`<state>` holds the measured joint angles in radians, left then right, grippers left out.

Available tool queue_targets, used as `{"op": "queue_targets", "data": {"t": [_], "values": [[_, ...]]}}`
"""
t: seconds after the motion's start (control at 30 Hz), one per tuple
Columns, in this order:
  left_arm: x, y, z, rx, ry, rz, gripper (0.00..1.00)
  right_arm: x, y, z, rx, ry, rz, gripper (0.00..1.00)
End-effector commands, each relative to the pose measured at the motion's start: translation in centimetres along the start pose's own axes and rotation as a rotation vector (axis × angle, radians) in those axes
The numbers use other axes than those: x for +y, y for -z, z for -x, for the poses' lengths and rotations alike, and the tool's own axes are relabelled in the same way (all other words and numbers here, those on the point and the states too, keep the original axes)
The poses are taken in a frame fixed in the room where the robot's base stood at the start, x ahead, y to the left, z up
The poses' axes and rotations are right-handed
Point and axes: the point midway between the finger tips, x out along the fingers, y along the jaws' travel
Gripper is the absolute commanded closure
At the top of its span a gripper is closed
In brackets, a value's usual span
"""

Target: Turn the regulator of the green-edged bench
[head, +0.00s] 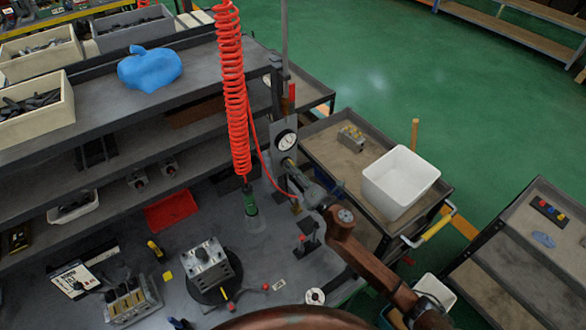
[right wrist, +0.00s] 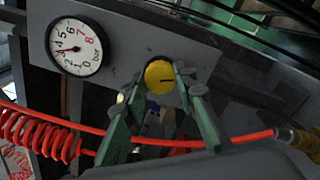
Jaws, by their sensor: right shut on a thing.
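The regulator's yellow round knob (right wrist: 159,74) with a dark mark shows in the right wrist view on a grey plate (right wrist: 130,45). The round white pressure gauge (right wrist: 75,47), marked in bar, is left of the knob, and it also shows in the head view (head: 285,140). My right gripper (right wrist: 168,80) is shut on the knob, with a green finger at either side. In the head view my right gripper (head: 297,184) covers the knob below the gauge. The bench (head: 215,235) shows only a small piece of green edge at the front right. My left gripper is not in view.
A valve block (head: 205,266) stands on a round base on the bench. A white bin (head: 400,182) stands on a cart to the right.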

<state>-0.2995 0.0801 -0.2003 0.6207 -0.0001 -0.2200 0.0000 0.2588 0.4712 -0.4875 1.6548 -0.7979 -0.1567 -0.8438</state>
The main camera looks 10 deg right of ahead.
Motion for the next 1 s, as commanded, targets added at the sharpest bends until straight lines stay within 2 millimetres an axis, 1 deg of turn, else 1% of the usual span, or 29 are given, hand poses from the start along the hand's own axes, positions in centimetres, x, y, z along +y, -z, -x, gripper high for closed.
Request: {"op": "queue_targets", "data": {"t": [0.2, 0.5, 0.7, 1.0], "values": [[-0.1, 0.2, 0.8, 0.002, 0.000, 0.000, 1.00, 0.0, -0.1, 0.0, -0.005, 0.002, -0.183, 0.98], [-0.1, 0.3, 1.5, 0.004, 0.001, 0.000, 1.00, 0.0, -0.1, 0.0, -0.008, 0.001, -0.357, 0.98], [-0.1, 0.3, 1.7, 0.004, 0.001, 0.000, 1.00, -0.1, -0.1, 0.0, -0.009, 0.002, -0.414, 0.98], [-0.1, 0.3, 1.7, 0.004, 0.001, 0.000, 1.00, -0.1, -0.1, 0.0, -0.009, 0.002, -0.433, 0.98]]}}
